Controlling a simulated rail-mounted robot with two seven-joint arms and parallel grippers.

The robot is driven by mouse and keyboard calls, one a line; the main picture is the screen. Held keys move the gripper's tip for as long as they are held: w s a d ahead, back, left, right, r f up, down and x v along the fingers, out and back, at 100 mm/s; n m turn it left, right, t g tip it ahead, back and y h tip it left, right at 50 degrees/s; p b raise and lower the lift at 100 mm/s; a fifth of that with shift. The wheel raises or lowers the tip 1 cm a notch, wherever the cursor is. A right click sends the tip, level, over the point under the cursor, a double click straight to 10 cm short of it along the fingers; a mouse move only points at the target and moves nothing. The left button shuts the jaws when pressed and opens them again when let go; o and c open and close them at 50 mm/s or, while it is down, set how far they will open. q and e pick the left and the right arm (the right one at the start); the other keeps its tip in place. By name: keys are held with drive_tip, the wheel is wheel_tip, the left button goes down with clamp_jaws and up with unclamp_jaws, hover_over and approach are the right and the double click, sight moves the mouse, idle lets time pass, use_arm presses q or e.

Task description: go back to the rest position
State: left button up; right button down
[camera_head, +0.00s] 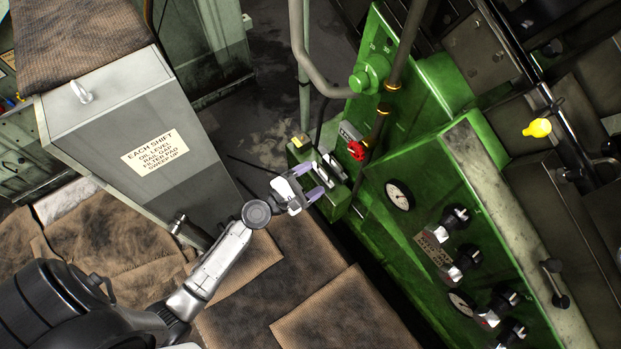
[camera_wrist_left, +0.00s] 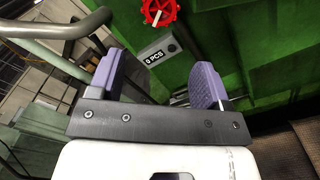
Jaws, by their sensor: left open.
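My left gripper (camera_head: 309,184) is open, with nothing between its fingers. It is in front of a small green ledge on the side of the green machine (camera_head: 440,180). In the left wrist view, the two purple finger pads (camera_wrist_left: 165,85) stand apart. Beyond them are a grey counter box reading "0 PCS" (camera_wrist_left: 160,52) and a red handwheel (camera_wrist_left: 160,11). The red handwheel also shows in the head view (camera_head: 356,151). I cannot tell from these views whether the fingers touch the ledge. My right gripper is not in view.
A grey cabinet (camera_head: 110,120) with a lettered label stands left of my left arm. Brown mats (camera_head: 345,315) cover the floor below. A gauge (camera_head: 399,196) and several black knobs are on the machine's face. A grey pipe (camera_head: 300,50) rises behind the gripper.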

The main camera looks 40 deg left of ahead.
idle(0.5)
use_arm(q)
drive_tip(key=s+d+f+m+g, duration=0.2)
drive_tip(key=s+m+g, duration=0.25)
drive_tip(key=m, duration=0.65)
drive_tip(key=s+d+f+m+g, duration=0.25)
drive_tip(key=m+g, duration=0.35)
drive_tip(key=m, duration=0.5)
drive_tip(key=s+a+r+m+g+y+p, duration=0.1)
drive_tip(key=s+r+y+p, duration=0.1)
drive_tip(key=s+r+p, duration=0.3)
drive_tip(key=s+a+r+m+g+y+p, duration=0.2)
drive_tip(key=s+r+p, duration=0.3)
drive_tip(key=s, duration=0.7)
drive_tip(key=shift+s+a+r+y, duration=0.15)
drive_tip(key=shift+a+r+y, duration=0.1)
drive_tip(key=shift+y, duration=0.45)
